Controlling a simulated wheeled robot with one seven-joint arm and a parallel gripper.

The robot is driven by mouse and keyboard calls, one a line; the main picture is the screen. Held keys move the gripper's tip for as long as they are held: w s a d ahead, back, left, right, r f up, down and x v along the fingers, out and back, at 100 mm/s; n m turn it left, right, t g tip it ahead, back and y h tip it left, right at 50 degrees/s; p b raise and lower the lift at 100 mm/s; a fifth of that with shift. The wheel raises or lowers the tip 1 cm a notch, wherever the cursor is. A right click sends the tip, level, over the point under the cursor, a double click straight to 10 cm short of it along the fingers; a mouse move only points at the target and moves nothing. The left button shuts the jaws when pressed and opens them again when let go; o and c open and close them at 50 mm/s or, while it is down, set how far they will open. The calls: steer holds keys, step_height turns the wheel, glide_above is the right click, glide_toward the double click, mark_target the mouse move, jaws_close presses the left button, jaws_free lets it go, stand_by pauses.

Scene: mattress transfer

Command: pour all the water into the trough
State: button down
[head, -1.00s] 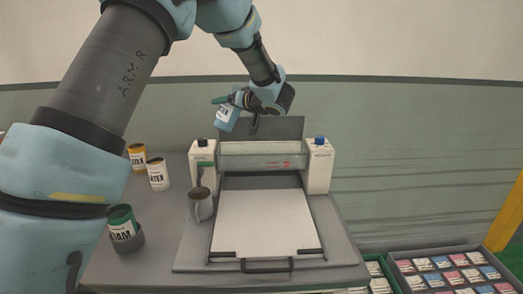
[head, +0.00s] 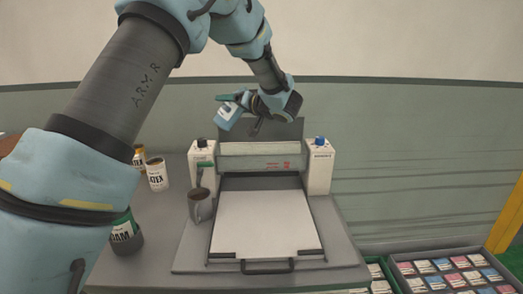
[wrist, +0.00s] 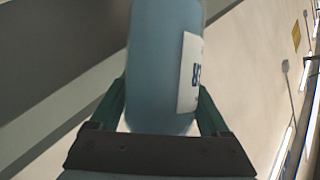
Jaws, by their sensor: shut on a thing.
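My gripper (head: 236,101) is shut on a blue can (head: 227,117) with a white label. The can is tilted and held in the air above the back left of the machine. In the wrist view the blue can (wrist: 163,60) fills the space between the two green fingers, and its label is only partly visible. No stream of water shows, and the can's contents are hidden. The machine (head: 264,225) has two white posts with a pale crosspiece (head: 262,148) between them and a dark panel behind. I cannot tell which part is the trough; no trough interior shows.
A white can (head: 157,174) and a green-and-white can (head: 124,235) in a dark holder stand left. A compartment tray (head: 450,269) of coloured packets is at the lower right. My arm covers the left side.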

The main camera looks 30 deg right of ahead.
steer(key=shift+r+m+t, duration=0.4)
steer(key=shift+r+m, duration=0.1)
steer(key=shift+r, duration=0.05)
stand_by(0.4)
steer(key=shift+w+a+f+m+t+y+b, duration=0.1)
steer(key=shift+f+m+t+y+b, duration=0.25)
steer(key=shift+m+b, duration=0.4)
steer(key=shift+a+f+m+t+y+b, duration=0.15)
steer(key=shift+m+t+b, duration=0.3)
steer(key=shift+m+b, duration=0.25)
stand_by(0.9)
steer(key=shift+r+m+t, duration=0.25)
steer(key=shift+m+t, duration=0.15)
steer(key=shift+m, duration=0.35)
stand_by(1.1)
steer(key=shift+d+f+m+t+p, duration=0.2)
steer(key=shift+d+m+t+p, duration=0.5)
steer(key=shift+m, duration=0.4)
stand_by(1.7)
